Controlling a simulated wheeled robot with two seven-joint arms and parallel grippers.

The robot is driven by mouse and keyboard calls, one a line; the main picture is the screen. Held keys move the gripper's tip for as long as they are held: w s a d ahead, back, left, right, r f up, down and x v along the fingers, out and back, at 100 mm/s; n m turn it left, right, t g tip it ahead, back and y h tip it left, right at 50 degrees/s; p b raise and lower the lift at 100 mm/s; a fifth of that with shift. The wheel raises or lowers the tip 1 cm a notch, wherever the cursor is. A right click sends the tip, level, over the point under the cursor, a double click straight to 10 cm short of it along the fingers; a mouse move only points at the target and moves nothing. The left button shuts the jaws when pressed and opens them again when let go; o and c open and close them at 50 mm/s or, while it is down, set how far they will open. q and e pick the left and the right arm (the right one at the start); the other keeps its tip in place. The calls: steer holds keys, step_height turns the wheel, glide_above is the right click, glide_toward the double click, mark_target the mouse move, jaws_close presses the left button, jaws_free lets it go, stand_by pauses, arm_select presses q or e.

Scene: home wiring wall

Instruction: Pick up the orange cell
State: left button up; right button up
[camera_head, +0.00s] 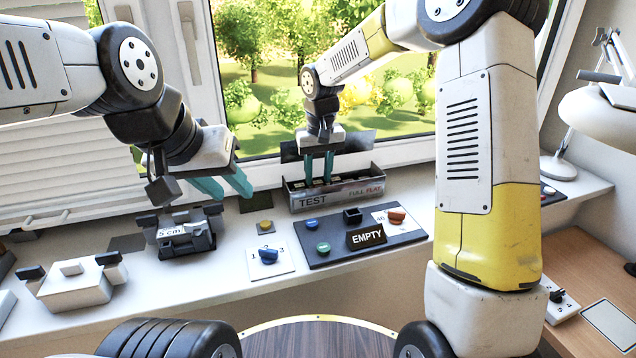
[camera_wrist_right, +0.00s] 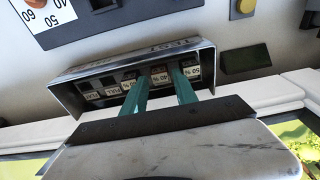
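A long grey box marked TEST (camera_head: 335,192) stands on the sill below the window and holds a row of cells with small labels. My right gripper (camera_head: 318,180) points down into the box. Its two teal fingers (camera_wrist_right: 159,74) stand on either side of that cell; whether they press on it I cannot tell. My left gripper (camera_head: 222,188) is open and empty above the sill, left of the box.
A dark panel (camera_head: 340,250) with coloured knobs and an EMPTY sign lies in front of the box. A white 1-2-3 switch plate (camera_head: 285,262) and a grey 5 cm device (camera_head: 185,236) are to the left. A lamp (camera_head: 600,118) stands at the right.

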step_height(320, 180, down, 2)
steer(key=shift+w+f, duration=0.1)
steer(key=shift+w, duration=0.05)
jaws_close()
